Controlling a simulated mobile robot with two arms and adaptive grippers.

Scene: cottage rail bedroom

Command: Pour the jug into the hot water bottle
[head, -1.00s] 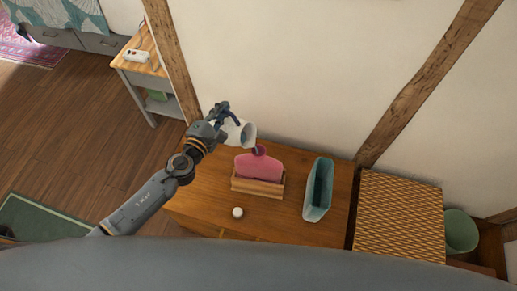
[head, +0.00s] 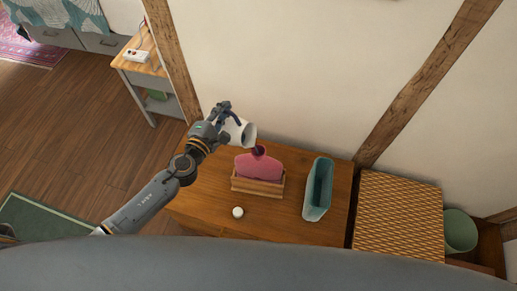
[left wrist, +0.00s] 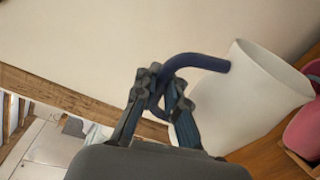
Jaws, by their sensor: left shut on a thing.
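The white jug (head: 236,131) with a dark blue handle is tilted on its side above the back of the wooden dresser, its mouth facing right toward the hot water bottle. My left gripper (head: 226,113) is shut on the jug's handle; the left wrist view shows the fingers (left wrist: 160,95) around the blue handle (left wrist: 195,62) beside the white jug body (left wrist: 250,95). The pink hot water bottle (head: 258,166) stands in a wooden holder (head: 257,187), its dark neck (head: 259,151) just right of and below the jug's mouth. No stream of water can be made out. My right gripper is out of view.
A small white round cap (head: 238,212) lies on the dresser (head: 280,227) in front of the holder. A teal open container (head: 318,190) stands to the right. A woven-topped box (head: 400,217) and a green bin (head: 460,232) are farther right. The wall is close behind.

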